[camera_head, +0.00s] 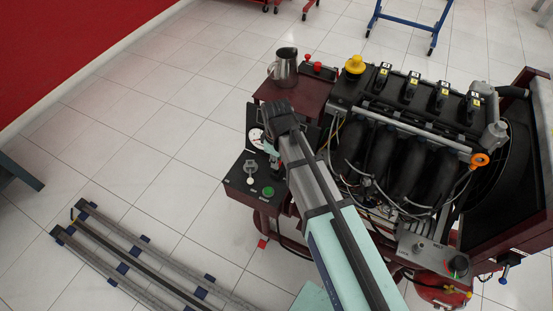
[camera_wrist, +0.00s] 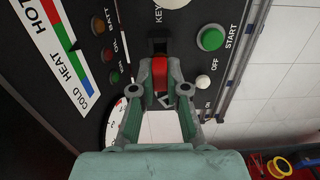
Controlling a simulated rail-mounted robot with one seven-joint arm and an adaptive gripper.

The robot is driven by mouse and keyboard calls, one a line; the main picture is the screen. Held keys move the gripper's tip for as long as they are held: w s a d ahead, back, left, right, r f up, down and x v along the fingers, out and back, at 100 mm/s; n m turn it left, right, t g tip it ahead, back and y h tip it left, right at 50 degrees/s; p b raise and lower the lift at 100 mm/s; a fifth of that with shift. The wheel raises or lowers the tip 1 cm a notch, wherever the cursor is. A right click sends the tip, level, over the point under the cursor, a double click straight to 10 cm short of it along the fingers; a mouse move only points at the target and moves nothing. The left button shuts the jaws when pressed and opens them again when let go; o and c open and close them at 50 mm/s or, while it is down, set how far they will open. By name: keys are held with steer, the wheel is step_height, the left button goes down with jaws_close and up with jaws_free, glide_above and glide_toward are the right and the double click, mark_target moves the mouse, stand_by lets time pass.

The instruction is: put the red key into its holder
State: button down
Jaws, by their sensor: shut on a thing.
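The red key (camera_wrist: 159,72) is between the fingertips of my gripper (camera_wrist: 159,89) in the wrist view, and the gripper is shut on it. The key's far end meets the dark holder (camera_wrist: 157,47) under the "KEY" label on the black panel. I cannot tell whether the key is inside the holder or only in front of it. In the head view my gripper (camera_head: 272,150) is over the control panel (camera_head: 237,187) beside the engine. The key and holder are hidden there by my arm.
A green START button (camera_wrist: 210,38) and a white OFF button (camera_wrist: 203,81) lie right of the holder. Small lamps (camera_wrist: 106,54) and a gauge (camera_wrist: 117,117) lie left. In the head view, a metal jug (camera_head: 285,68) stands behind, and the engine (camera_head: 400,130) fills the right.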

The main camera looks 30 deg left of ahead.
steer(key=shift+f+b, duration=0.45)
steer(key=shift+f, duration=1.05)
stand_by(0.3)
steer(key=c, duration=1.1)
jaws_free()
steer(key=o, duration=0.3)
steer(key=shift+o, duration=0.2)
steer(key=shift+r, duration=0.15)
steer(key=shift+r+p, duration=1.2)
steer(key=shift+r, duration=0.15)
